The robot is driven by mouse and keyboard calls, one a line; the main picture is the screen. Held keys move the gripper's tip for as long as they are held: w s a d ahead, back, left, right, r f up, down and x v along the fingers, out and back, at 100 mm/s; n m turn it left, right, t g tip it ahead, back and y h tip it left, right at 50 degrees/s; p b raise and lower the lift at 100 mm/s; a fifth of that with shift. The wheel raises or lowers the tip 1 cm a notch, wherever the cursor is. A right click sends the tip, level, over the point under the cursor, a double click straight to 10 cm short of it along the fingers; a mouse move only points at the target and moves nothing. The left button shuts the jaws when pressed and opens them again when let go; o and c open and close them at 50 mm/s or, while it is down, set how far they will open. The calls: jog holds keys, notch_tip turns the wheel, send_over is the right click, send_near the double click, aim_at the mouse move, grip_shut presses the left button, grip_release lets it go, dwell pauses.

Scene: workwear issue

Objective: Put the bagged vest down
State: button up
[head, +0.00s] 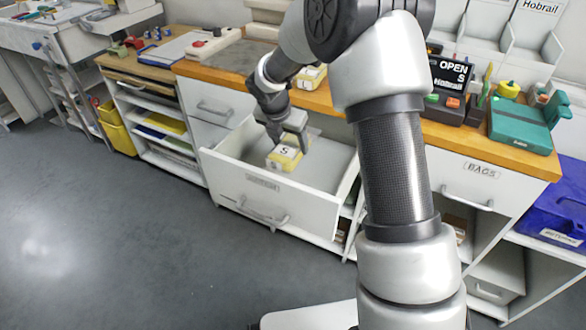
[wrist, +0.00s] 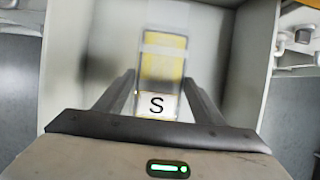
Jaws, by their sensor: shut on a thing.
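The bagged vest (head: 285,157) is a small yellow packet in a clear bag with a white label marked S. In the wrist view the bagged vest (wrist: 163,68) lies between the two fingers, its S label towards me. My gripper (head: 288,141) is shut on it, inside the open drawer (head: 233,183). The gripper (wrist: 160,92) also shows in the wrist view, over the pale drawer interior. Whether the bag touches the drawer floor I cannot tell.
A wooden counter (head: 340,98) runs behind the drawer, with another yellow-and-white packet (head: 311,77) on it. A sign reading OPEN S Hobrail (head: 451,76) stands right of my arm. A closed drawer labelled BAGS (head: 480,171) and a blue bin (head: 553,207) are further right.

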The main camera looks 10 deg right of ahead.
notch_tip(320, 180, down, 8)
jog(key=shift+r+b, duration=0.1)
jog(key=shift+b, duration=0.9)
jog(key=shift+r, duration=0.1)
jog(key=o, duration=1.1)
